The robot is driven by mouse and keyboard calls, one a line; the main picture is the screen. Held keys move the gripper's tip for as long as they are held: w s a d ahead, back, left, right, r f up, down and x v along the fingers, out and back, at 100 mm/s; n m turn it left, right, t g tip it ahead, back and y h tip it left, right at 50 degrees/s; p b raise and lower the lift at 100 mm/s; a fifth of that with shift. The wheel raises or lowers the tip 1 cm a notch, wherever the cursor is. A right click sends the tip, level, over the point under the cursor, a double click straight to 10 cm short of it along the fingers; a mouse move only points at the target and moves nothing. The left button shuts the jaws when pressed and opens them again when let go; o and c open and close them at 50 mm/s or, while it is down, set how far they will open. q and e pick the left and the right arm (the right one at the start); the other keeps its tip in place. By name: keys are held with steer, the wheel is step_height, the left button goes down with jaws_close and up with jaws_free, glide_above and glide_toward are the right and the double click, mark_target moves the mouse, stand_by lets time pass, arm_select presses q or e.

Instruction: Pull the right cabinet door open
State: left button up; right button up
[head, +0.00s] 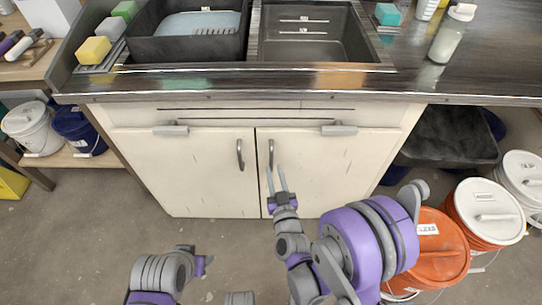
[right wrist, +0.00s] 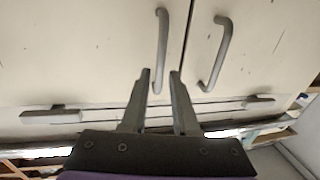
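The right cabinet door (head: 335,170) is cream-coloured and shut, flush beside the left door (head: 190,170). Its grey vertical bar handle (head: 271,152) is near the middle seam. My right gripper (head: 275,170) is open, its two thin fingers pointing up at the door just below the handle. In the right wrist view, which looks upside down, the right door's handle (right wrist: 160,50) lies ahead of and partly between the open fingertips (right wrist: 161,76). I cannot tell whether they touch. My left gripper (head: 203,265) is low in the head view, away from the cabinet; its fingers cannot be made out.
A dark counter with sinks (head: 315,35) overhangs the cabinet. Orange buckets (head: 430,250) stand on the floor at the right, near my right arm. White and blue buckets (head: 32,127) sit on a shelf at the left. Floor before the left door is clear.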

mark_target(272, 162)
steer(key=w, duration=0.2)
steer(key=w+a, duration=0.1)
steer(key=w, duration=0.2)
steer(key=shift+w+b, duration=0.1)
steer(key=shift+b, duration=0.25)
jaws_close()
stand_by(1.1)
